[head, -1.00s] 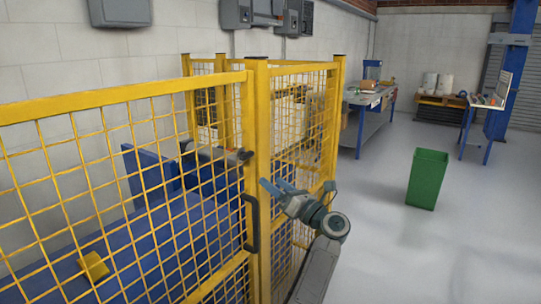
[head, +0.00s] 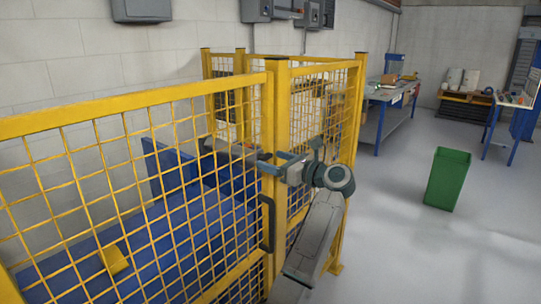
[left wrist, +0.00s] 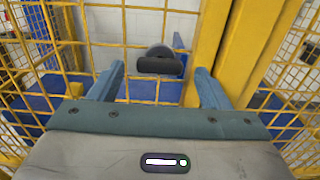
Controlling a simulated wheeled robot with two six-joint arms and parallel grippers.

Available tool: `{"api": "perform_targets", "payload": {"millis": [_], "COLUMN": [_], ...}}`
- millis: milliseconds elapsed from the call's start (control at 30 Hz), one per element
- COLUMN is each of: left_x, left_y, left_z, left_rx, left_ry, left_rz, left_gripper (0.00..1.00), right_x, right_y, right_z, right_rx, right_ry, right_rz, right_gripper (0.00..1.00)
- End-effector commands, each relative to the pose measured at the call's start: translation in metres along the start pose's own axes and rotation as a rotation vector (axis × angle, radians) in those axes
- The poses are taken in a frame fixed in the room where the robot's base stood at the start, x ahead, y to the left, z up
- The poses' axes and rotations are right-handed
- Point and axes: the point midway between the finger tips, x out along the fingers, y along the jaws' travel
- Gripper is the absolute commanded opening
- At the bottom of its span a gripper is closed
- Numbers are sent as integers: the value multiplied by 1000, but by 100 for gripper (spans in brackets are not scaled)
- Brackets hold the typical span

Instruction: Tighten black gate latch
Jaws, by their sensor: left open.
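The yellow mesh gate (head: 130,180) stands closed or nearly so against a yellow post (head: 277,110). The black gate latch (head: 264,156) sits high on the gate's edge, partly hidden by my left gripper (head: 273,163). In the left wrist view the latch (left wrist: 160,66) shows as a dark bar with a round part behind it. It appears between the two blue-grey fingers of my left gripper (left wrist: 160,74), with a gap on both sides. The fingers are open and hold nothing. My right gripper is not in view.
A black pull handle (head: 268,222) is on the gate below the latch. Behind the mesh is a blue surface with a yellow block (head: 113,260). A green bin (head: 447,178) stands on open floor to the right; a workbench (head: 388,95) is farther back.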

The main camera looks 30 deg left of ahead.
Motion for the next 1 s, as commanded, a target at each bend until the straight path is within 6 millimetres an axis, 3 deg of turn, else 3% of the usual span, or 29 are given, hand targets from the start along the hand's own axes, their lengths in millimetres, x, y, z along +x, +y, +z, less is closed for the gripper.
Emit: {"api": "perform_targets", "payload": {"millis": [200, 467, 700, 1000], "left_x": [17, 18, 18, 18], "left_y": [0, 0, 0, 0], "left_z": [1, 0, 0, 0], "left_rx": [0, 0, 0, 27], "left_ry": [-1, 0, 0, 0], "left_rz": [0, -1, -1, -1], "left_gripper": [71, 71, 28, 26], "right_x": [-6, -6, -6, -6], "right_y": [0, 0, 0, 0], "right_z": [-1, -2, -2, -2], "right_rx": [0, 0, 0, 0], "right_ry": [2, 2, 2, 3], "right_rz": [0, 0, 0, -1], "right_gripper": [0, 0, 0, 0]}}
